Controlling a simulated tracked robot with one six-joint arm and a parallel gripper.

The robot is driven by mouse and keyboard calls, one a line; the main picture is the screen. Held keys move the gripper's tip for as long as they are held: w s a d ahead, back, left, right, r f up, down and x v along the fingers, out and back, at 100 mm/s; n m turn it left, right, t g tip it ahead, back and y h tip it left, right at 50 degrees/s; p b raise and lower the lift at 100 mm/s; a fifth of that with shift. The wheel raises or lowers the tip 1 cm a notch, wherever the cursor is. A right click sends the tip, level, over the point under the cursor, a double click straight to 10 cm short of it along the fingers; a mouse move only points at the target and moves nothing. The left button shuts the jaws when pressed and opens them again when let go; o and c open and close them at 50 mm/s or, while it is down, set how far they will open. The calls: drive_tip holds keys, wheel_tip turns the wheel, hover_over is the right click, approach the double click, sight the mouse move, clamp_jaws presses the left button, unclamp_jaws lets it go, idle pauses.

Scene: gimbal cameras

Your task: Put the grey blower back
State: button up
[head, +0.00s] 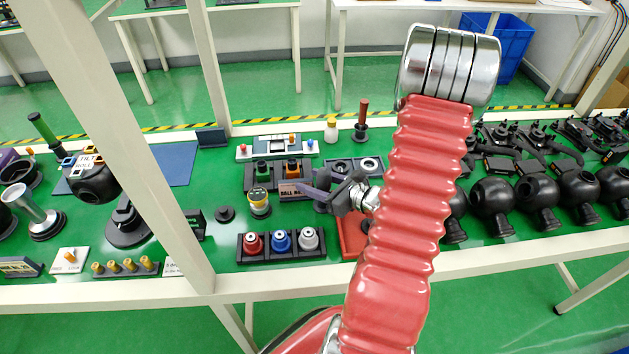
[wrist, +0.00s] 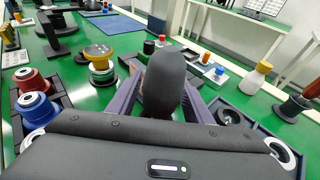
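The grey blower (wrist: 163,85) is a dark, rounded bulb standing upright close in front of the wrist camera. My gripper (wrist: 163,92) has its purple-grey fingers on either side of the bulb, and they appear to press on it. In the head view my gripper (head: 312,190) reaches left over the bench, low among the racks. The blower's lower end is hidden in the wrist view behind my gripper body, so I cannot tell whether it touches anything beneath.
A black rack with red, blue and grey knobs (head: 281,258) stands in front. A yellow-topped pot (head: 259,204) is on the left. A white bottle (head: 331,131) and a brown-handled tool (head: 362,115) stand behind. A pale post (head: 130,150) crosses the left; black spheres (head: 490,200) line the right.

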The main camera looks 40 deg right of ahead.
sight(331, 187)
drive_tip(key=shift+o, duration=1.2)
drive_tip(key=shift+r, duration=0.15)
drive_tip(key=v, duration=1.2)
